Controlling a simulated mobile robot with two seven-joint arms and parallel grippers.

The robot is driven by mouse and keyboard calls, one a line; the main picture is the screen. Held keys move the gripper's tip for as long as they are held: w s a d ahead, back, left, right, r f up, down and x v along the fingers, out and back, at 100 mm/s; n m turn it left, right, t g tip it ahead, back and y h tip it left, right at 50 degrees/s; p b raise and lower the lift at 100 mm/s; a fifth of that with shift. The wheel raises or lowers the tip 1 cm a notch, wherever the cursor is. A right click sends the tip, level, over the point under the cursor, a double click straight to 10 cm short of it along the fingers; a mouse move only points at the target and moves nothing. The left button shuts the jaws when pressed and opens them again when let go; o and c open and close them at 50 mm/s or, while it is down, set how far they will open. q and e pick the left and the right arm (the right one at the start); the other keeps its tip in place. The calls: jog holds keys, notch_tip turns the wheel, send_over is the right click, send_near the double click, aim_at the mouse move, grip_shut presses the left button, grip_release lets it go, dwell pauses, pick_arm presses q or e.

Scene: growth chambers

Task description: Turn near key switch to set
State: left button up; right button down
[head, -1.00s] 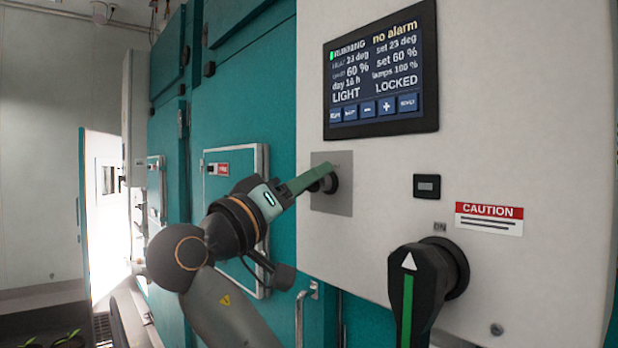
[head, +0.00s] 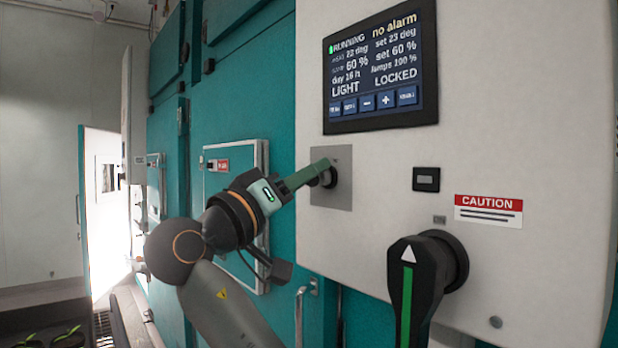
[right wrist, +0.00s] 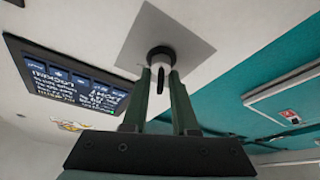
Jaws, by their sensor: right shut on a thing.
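The near key switch (head: 329,180) is a dark round lock on a square grey plate (head: 345,160) below the display, on the white panel. My right gripper (head: 325,171) reaches it from the left with green fingers, and its fingertips cover much of the switch. In the right wrist view the key (right wrist: 160,80) and its dark collar show between the two fingertips (right wrist: 161,85), which are shut on the key. The display (head: 380,70) reads RUNNING, no alarm and LOCKED. The exact key angle is hard to tell. My left gripper is not in view.
A large black rotary handle (head: 420,285) with a green stripe sticks out at lower right. A small black-framed window (head: 426,179) and a CAUTION label (head: 488,210) are on the panel. Teal chamber doors (head: 240,100) stand behind my arm. An open door (head: 100,210) is far left.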

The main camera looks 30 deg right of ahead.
jog(key=m+g+b, duration=0.1)
jog(key=m, duration=0.1)
jog(key=m+b, duration=0.1)
jog(key=m, duration=0.1)
jog(key=shift+f+g+h, duration=0.2)
jog(key=shift+g+h, duration=0.2)
jog(key=m+g+b, duration=0.1)
jog(key=m+g, duration=0.1)
jog(key=m, duration=0.2)
jog(key=shift+s+r, duration=0.1)
jog(key=shift+r, duration=0.05)
jog(key=m+g, duration=0.2)
jog(key=m, duration=0.2)
jog(key=shift+r, duration=0.1)
jog(key=shift+s+m+g+p, duration=0.1)
jog(key=shift+m+g+p, duration=0.15)
jog(key=shift+m+g, duration=0.65)
jog(key=shift+s+m+g+p, duration=0.1)
jog(key=shift+m+g+p, duration=0.2)
jog(key=shift+m, duration=1.2)
jog(key=c, duration=1)
grip_release()
jog(key=shift+a, duration=0.1)
